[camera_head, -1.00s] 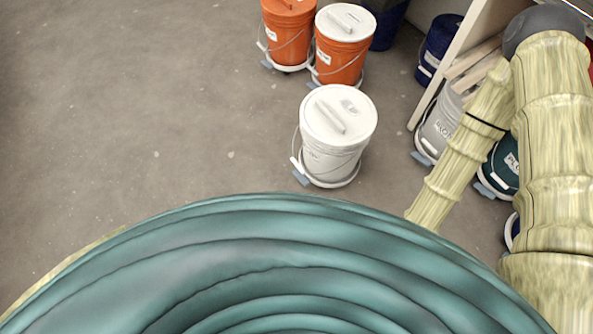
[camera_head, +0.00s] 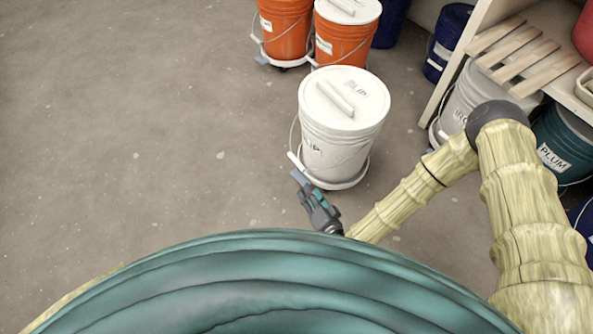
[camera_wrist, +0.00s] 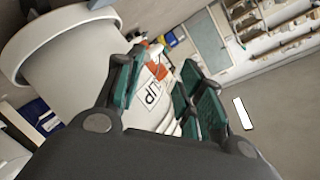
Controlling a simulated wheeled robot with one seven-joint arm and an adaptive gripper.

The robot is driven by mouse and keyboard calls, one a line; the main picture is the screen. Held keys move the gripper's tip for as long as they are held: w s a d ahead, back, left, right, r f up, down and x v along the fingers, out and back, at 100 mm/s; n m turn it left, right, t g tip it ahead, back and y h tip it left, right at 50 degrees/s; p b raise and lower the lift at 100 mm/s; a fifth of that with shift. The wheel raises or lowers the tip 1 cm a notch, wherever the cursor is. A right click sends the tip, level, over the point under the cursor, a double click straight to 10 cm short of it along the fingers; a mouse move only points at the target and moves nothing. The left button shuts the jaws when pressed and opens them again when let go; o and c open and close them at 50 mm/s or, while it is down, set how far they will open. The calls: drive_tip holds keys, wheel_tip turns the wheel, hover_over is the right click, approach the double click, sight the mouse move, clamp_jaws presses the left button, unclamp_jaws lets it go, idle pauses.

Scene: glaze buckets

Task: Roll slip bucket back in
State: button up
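The slip bucket (camera_head: 343,112) is white with a white lid and stands upright on a low white wheeled dolly (camera_head: 345,183). A grey-blue tab (camera_head: 302,177) sticks out at the dolly's near left. My gripper (camera_head: 309,188) is low beside this tab in the head view; I cannot tell there whether they touch. In the wrist view the bucket (camera_wrist: 75,75) appears tilted, with part of its label between my fingers (camera_wrist: 160,85). The fingers are apart with nothing held. The tab (camera_wrist: 97,4) shows at the top edge, outside the fingers.
Orange buckets (camera_head: 285,22) (camera_head: 345,45) stand behind the slip bucket. To the right, a grey bucket (camera_head: 470,98) and a dark green PLUM bucket (camera_head: 560,140) stand under a slatted wooden shelf (camera_head: 505,40). A dark blue bucket (camera_head: 445,40) is further back. The floor at left is clear.

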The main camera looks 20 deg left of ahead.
sight(297, 160)
drive_tip(key=w+a+f+m+t+b, duration=0.1)
drive_tip(key=w+a+b, duration=0.1)
drive_tip(key=w+b, duration=0.2)
drive_tip(key=w+a+f+m+t+b, duration=0.1)
drive_tip(key=w+a+t+b, duration=0.1)
drive_tip(key=w+a+b, duration=0.1)
drive_tip(key=w+a+f+m+t+y+b, duration=0.1)
drive_tip(key=w+a+t+b, duration=0.1)
drive_tip(key=w+a+b, duration=0.1)
drive_tip(key=shift+w+f+b, duration=0.2)
drive_tip(key=shift+w+b, duration=0.7)
drive_tip(key=shift+b, duration=0.4)
drive_tip(key=shift+x, duration=0.9)
drive_tip(key=shift+r, duration=0.2)
clamp_jaws()
